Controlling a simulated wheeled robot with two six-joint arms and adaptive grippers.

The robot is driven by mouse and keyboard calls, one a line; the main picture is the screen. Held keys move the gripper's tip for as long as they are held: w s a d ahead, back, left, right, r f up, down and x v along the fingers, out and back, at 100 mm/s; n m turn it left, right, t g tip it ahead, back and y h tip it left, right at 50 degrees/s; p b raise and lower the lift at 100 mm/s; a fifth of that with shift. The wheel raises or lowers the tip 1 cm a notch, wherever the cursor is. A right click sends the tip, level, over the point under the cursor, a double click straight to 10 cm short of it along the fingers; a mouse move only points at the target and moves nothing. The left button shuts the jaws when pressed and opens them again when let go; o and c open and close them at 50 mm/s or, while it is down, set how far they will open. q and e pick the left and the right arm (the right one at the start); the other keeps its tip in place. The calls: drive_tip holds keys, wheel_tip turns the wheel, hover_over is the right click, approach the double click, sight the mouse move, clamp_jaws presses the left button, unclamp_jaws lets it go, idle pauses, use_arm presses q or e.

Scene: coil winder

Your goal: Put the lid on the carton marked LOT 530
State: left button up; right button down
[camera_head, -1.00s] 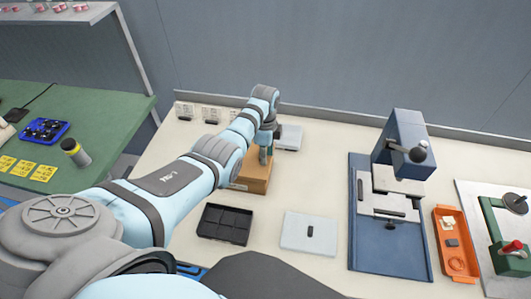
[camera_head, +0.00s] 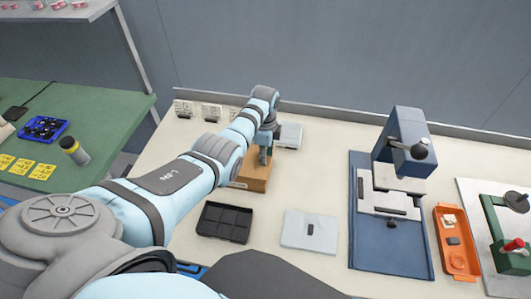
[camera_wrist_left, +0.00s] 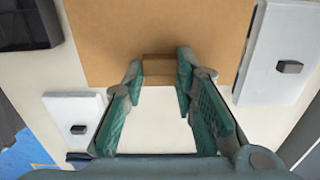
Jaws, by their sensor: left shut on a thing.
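My left gripper (camera_head: 264,160) reaches down over a brown carton (camera_head: 255,183) in the middle back of the table. In the left wrist view, its fingertips (camera_wrist_left: 160,68) are shut on a small brown block that stands on a wide flat brown piece (camera_wrist_left: 150,25), which looks like the carton's lid. A pale mark shows low on the carton's front left, too small to read. The arm hides part of the carton, and I cannot tell whether the lid is seated on it. My right gripper is not in view.
A black compartment tray (camera_head: 224,222) and a white plate with a black knob (camera_head: 295,240) lie in front. Another pale plate (camera_head: 288,135) is close behind to the right. A blue press (camera_head: 390,245) and an orange tray (camera_head: 455,265) stand right.

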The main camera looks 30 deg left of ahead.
use_arm(q)
drive_tip(key=shift+f, duration=0.25)
drive_tip(key=o, duration=1.1)
drive_tip(key=shift+o, duration=0.2)
drive_tip(key=o, duration=0.4)
wheel_tip(320, 180, up, 3)
drive_tip(key=shift+f+p, duration=0.15)
drive_tip(key=shift+p, duration=1.1)
drive_tip(key=shift+r, duration=2.2)
